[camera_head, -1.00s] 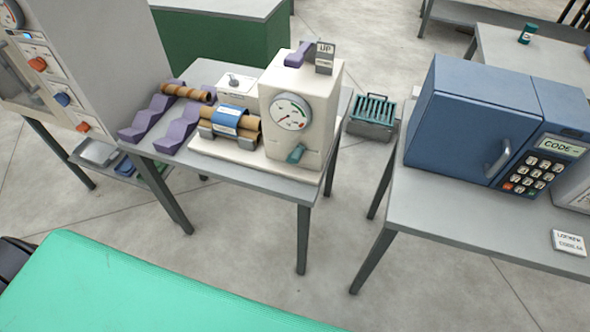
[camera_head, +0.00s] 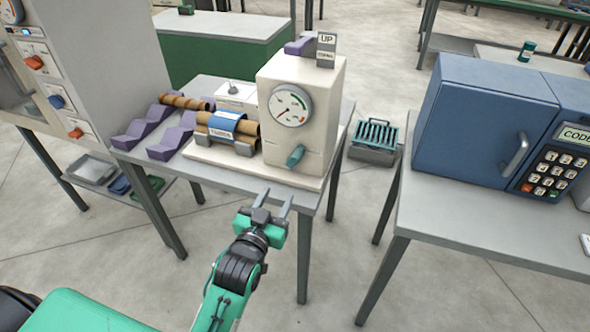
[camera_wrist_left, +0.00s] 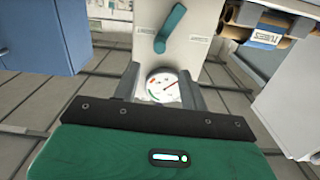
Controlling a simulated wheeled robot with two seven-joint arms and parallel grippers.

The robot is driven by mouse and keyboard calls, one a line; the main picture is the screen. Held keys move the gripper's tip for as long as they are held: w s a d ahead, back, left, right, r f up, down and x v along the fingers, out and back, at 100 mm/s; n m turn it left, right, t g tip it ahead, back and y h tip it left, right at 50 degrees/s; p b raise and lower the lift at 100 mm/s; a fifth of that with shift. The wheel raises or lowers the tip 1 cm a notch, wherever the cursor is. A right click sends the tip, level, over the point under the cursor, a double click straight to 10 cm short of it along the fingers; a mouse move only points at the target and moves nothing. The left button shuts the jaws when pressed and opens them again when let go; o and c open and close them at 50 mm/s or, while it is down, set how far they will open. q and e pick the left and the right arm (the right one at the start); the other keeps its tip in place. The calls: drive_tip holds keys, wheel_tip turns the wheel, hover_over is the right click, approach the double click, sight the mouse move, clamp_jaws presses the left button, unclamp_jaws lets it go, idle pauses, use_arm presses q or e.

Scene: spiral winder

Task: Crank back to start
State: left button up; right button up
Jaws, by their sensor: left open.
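The cream winder (camera_head: 330,105) stands on a grey table, with a round gauge (camera_head: 290,105) on its front. Below the gauge is a teal crank handle (camera_head: 295,156), tilted with its upper end to the right. In the left wrist view the crank (camera_wrist_left: 170,28) lies beyond the fingertips, and the gauge (camera_wrist_left: 162,88) shows between the fingers. My left gripper (camera_head: 277,196) is open and empty, in front of and below the crank, apart from it. It also shows in the left wrist view (camera_wrist_left: 160,80). My right gripper is out of view.
Brown rollers with a blue wrap (camera_head: 226,124) sit left of the housing, beside purple stepped holders (camera_head: 172,140). A blue keypad cabinet (camera_head: 470,125) stands on the table at right. A slotted grey-green box (camera_head: 373,140) sits between the tables. Floor is open in front.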

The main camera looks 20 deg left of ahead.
sight(294, 162)
use_arm(q)
drive_tip(key=w+p, duration=0.1)
drive_tip(key=w, duration=1.2)
drive_tip(key=shift+d+r+p, duration=0.2)
drive_tip(key=shift+p, duration=0.2)
drive_tip(key=shift+w, duration=0.35)
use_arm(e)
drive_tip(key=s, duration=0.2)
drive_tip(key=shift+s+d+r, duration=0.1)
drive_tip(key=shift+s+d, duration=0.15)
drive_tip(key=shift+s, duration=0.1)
use_arm(q)
drive_tip(key=shift+c, duration=0.2)
drive_tip(key=c, duration=0.7)
clamp_jaws()
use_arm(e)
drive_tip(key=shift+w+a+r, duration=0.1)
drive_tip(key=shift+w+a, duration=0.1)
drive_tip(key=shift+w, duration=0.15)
